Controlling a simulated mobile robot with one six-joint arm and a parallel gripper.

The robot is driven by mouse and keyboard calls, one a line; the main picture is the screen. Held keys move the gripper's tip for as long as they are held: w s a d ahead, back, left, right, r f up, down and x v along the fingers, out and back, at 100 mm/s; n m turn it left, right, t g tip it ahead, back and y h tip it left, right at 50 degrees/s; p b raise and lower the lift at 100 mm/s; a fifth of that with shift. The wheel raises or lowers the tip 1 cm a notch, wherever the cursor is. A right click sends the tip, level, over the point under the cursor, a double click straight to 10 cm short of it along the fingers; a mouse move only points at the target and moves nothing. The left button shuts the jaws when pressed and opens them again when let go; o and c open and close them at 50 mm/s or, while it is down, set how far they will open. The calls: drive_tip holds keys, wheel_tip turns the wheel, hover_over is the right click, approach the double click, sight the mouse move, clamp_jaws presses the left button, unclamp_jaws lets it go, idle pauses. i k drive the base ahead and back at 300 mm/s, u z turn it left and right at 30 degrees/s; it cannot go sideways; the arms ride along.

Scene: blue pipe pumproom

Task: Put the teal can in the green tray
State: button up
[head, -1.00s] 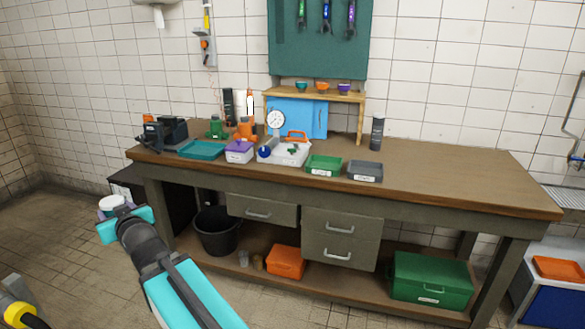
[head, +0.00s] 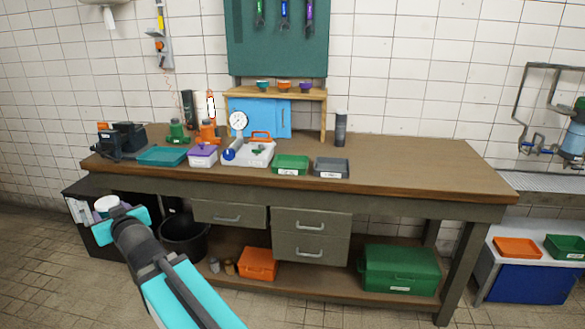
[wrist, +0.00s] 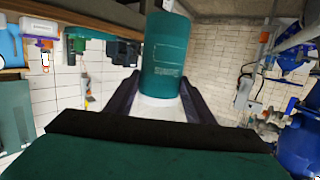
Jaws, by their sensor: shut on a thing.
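My gripper (wrist: 160,105) is shut on the teal can (wrist: 165,55), which sits between the two dark fingers in the wrist view. In the head view my gripper (head: 125,222) is low at the left, in front of the bench, with a white round end of the can (head: 106,203) showing beyond it; the rest of the can is hidden there. One green tray (head: 290,171) lies on the bench top, near the front edge. Another green tray (head: 567,250) is at the far right, beside an orange tray (head: 517,252), on a low white-topped unit.
The wooden bench (head: 420,174) has free room on its right side. A grey tray (head: 331,174), a white bin (head: 236,160), a purple-lidded box (head: 203,158) and a teal tray (head: 162,161) line its front. Open floor lies in front. Blue pipework (head: 575,135) stands at right.

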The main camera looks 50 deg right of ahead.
sight(291, 165)
drive_tip(key=u, duration=0.05)
drive_tip(key=i, duration=1)
drive_tip(key=z, duration=0.05)
